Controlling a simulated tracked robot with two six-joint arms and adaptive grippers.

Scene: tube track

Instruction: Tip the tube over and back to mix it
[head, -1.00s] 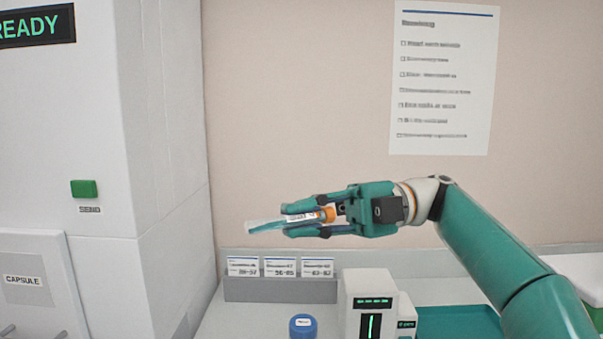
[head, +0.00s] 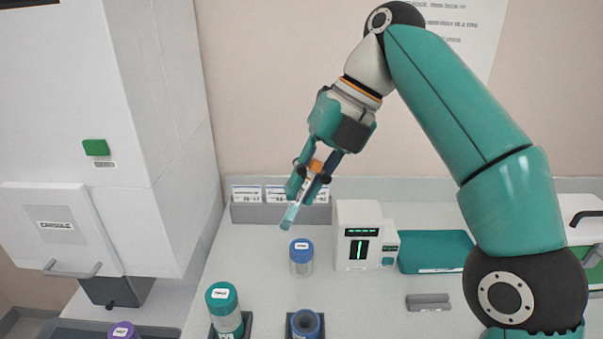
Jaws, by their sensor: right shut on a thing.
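The tube (head: 292,212) is clear with an orange cap, a white label and light blue contents at its lower end. My right gripper (head: 306,186) is shut on it near the cap. The tube is tilted, cap up, its closed end pointing down and slightly left. It is held in the air above the bench, in front of the card rack. The fingers cover part of the label and cap. My left gripper is not in view.
A blue-lidded jar (head: 301,262) stands below the tube, beside a white device (head: 356,240) with a green display. A teal tray (head: 435,252) lies to the right. A teal-lidded container (head: 225,308) and a blue holder (head: 305,325) stand in front. A white cabinet (head: 150,130) bounds the left.

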